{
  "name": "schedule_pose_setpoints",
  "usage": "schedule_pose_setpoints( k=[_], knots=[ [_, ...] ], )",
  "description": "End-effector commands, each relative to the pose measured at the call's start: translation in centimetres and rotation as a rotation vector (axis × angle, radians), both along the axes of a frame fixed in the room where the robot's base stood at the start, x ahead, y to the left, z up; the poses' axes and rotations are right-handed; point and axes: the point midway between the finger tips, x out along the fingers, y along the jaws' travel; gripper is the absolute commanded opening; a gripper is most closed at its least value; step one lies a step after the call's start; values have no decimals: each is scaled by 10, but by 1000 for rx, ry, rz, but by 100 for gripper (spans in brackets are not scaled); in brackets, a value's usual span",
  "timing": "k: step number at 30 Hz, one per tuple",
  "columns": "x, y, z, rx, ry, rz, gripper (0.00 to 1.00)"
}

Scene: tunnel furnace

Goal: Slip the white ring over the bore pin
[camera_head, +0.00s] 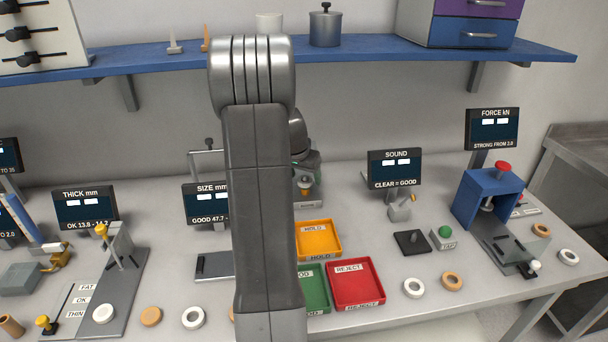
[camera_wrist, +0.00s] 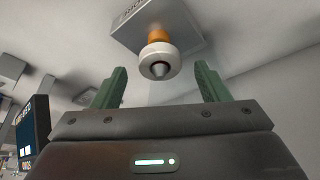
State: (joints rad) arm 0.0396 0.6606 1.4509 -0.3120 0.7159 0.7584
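In the wrist view a white ring (camera_wrist: 159,61) sits around the bore pin (camera_wrist: 159,70), whose grey tip shows through its hole. An orange part (camera_wrist: 158,34) lies between the ring and the grey base (camera_wrist: 185,25). My gripper (camera_wrist: 160,73) is open, with one green finger on each side of the ring and a gap to both. In the head view the bore stand (camera_head: 305,191) is small and partly behind my arm. My gripper there is mostly hidden by my arm, so its exact height over the pin cannot be told.
In front of the stand lie the yellow hold tray (camera_head: 336,240), red reject tray (camera_head: 378,284) and a partly hidden green tray (camera_head: 318,304). Other white rings lie at front left (camera_head: 193,317) and right (camera_head: 413,287). A blue shelf (camera_head: 400,50) spans above.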

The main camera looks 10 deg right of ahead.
Motion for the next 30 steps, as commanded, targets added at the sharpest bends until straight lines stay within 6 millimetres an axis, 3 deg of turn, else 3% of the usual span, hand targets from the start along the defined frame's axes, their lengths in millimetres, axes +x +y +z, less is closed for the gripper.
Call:
schedule_pose_setpoints(
  k=[8,13,24,30],
  knots=[
    [0,0,1,0,0,0,68],
    [-4,3,13,0,-3,1,68],
    [-29,20,86,0,-5,0,68],
    [-39,27,116,0,-1,0,68]
  ],
)
